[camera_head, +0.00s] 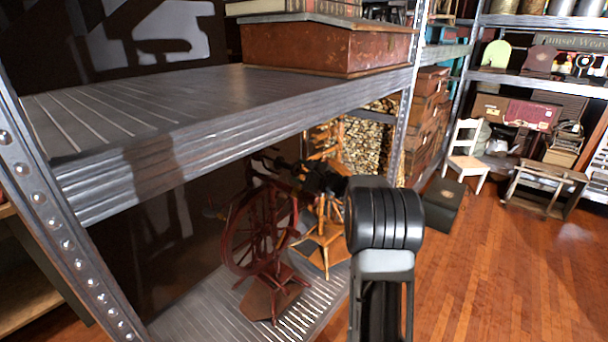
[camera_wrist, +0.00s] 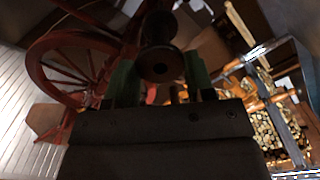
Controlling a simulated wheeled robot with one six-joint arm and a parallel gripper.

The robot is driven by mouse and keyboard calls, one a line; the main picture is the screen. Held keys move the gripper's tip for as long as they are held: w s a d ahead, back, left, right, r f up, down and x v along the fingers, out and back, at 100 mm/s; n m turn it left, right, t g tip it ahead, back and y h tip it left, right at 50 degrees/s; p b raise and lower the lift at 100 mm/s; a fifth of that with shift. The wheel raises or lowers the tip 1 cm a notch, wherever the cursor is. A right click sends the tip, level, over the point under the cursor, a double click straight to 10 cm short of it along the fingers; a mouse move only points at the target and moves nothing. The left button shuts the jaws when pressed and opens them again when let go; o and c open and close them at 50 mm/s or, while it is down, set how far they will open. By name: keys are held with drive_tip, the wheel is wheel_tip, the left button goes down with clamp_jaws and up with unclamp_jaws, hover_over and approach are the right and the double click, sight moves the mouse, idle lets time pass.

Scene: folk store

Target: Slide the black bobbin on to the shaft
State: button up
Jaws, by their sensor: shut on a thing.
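In the head view, my gripper (camera_head: 290,172) is a small dark shape under the upper shelf, beside the top of a dark red spinning wheel (camera_head: 262,238). The wheel also shows at the left of the wrist view (camera_wrist: 70,72). I cannot make out the shaft clearly; dark parts lie behind the bobbin, and I cannot tell whether they touch it.
A lighter wooden spinning wheel (camera_head: 325,240) stands behind the red one on the lower metal shelf (camera_head: 185,322). The upper shelf (camera_head: 150,100) is close above my arm and carries a brown chest (camera_head: 325,48). A metal post (camera_head: 408,110) stands behind. The wooden floor at right is open.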

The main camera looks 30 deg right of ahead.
sight(283, 164)
drive_tip(key=shift+b+x, duration=0.35)
drive_tip(key=shift+x, duration=2.8)
drive_tip(key=o, duration=0.9)
drive_tip(key=shift+c, duration=0.2)
drive_tip(key=shift+s, duration=0.1)
drive_tip(key=b+v, duration=0.1)
drive_tip(key=v, duration=1.2)
drive_tip(key=shift+s+b, duration=0.3)
drive_tip(key=shift+b, duration=0.1)
drive_tip(key=shift+d, duration=0.1)
